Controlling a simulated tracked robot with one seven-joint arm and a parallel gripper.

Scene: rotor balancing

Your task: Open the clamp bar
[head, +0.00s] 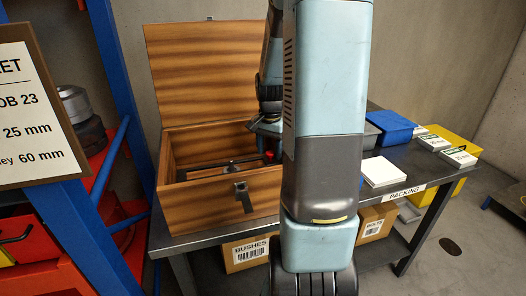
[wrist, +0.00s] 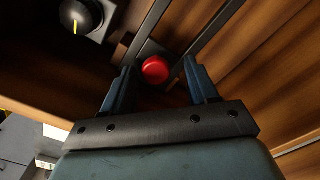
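The clamp bar (head: 225,163) is a dark bar lying low across the inside of an open wooden box (head: 225,198). A red knob (head: 269,156) sits at its right end. In the wrist view the red knob (wrist: 156,70) lies between the fingertips of my gripper (wrist: 160,80), with space on both sides. Two dark strips (wrist: 213,35) run past it. My gripper is open and holds nothing. In the head view my arm hides part of the box's right side and most of the gripper.
The box lid (head: 205,75) stands up at the back. A black round part with a yellow mark (wrist: 80,15) sits near the knob. On the bench to the right are a blue bin (head: 390,126) and a white box (head: 380,171). A blue frame (head: 115,80) stands left.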

